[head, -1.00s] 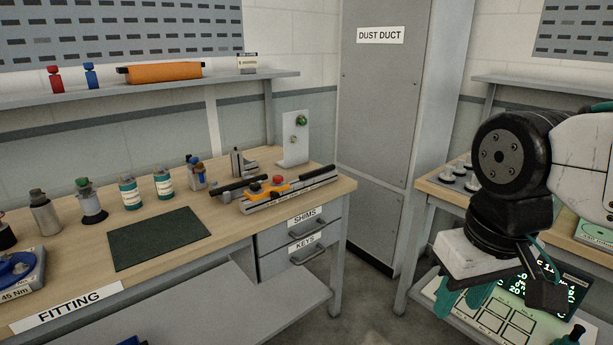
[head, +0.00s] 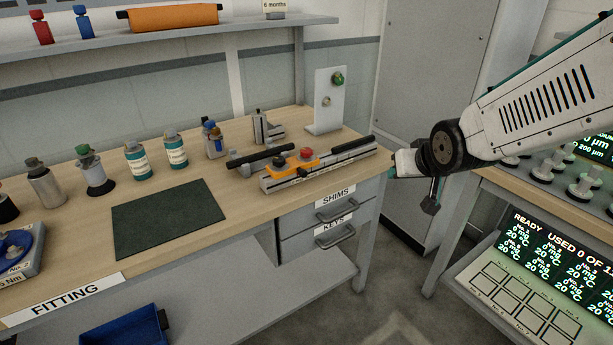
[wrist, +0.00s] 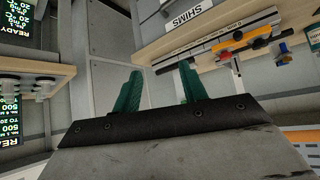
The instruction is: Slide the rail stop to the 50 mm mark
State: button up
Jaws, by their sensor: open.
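The rail stop (head: 312,165) is an orange slider with a red knob and a dark knob, on a grey metal rail (head: 342,167) with a scale at the bench's right end. In the wrist view the orange stop (wrist: 243,42) sits on the rail (wrist: 205,45) at upper right. The scale marks are too small to read. My gripper (head: 393,173) is open and empty, off the bench's right end and apart from the rail. Its two teal fingers (wrist: 160,70) show apart in the wrist view, with nothing between them.
A white upright plate (head: 326,110) with a green knob stands behind the rail. A dark mat (head: 168,218) and several bottles lie to the left. Drawers (head: 328,218) are below the rail. A second bench with a lit screen (head: 560,255) is at right.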

jog(key=w+a+f+n+t+y, duration=0.1)
jog(key=w+a+f+t+y, duration=0.2)
jog(key=w+a+f, duration=0.45)
jog(key=n+t+y, duration=0.1)
jog(key=t+y, duration=0.2)
jog(key=y, duration=0.3)
send_near(305, 174)
jog(key=w, duration=0.1)
jog(key=x, duration=0.8)
jog(key=shift+a, duration=0.3)
grip_shut()
